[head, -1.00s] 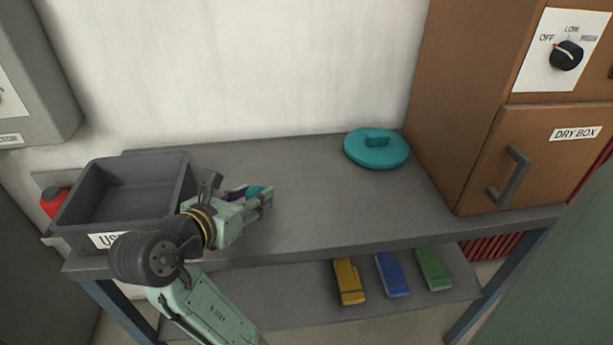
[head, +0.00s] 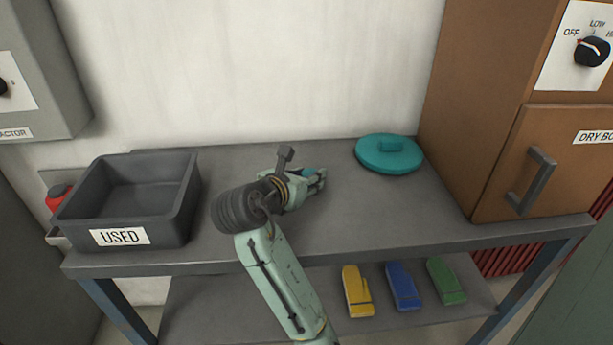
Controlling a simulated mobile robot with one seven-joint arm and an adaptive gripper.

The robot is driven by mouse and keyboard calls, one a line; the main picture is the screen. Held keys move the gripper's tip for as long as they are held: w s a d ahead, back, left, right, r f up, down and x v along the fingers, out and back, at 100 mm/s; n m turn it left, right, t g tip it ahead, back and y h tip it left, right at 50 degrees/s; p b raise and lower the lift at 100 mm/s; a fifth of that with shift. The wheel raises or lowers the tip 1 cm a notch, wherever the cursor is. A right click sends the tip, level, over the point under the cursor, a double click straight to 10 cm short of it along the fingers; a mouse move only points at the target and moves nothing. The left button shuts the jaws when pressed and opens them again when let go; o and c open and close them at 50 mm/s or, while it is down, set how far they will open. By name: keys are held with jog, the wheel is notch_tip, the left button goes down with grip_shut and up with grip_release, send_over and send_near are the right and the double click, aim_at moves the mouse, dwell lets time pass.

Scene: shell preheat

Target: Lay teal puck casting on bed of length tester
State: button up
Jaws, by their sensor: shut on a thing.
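My gripper (head: 314,180) is over the grey bench top, seen partly from behind, with its wrist hiding much of it. It is shut on a small teal piece, the teal puck casting (head: 308,172), of which only a bit shows between the fingers. I cannot tell whether the piece touches the bench. No length tester can be made out in this view.
A grey bin marked USED (head: 180,220) stands at left. Yellow, blue and green mitts lie on the lower shelf (head: 240,300). The bench front (head: 400,215) is clear.

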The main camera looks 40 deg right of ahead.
jog(key=shift+f, duration=0.2)
jog(key=shift+f+b, duration=0.3)
jog(key=shift+f, duration=0.05)
jog(key=o, duration=1.2)
jog(key=shift+r, duration=0.1)
jog(key=shift+r+p, duration=0.3)
jog(key=shift+p, duration=0.05)
jog(key=p+v, duration=0.2)
jog(key=v, duration=0.9)
jog(key=shift+w, duration=0.15)
jog(key=shift+s+a+p, duration=0.35)
jog(key=shift+a+p, duration=0.05)
jog(key=shift+a, duration=0.1)
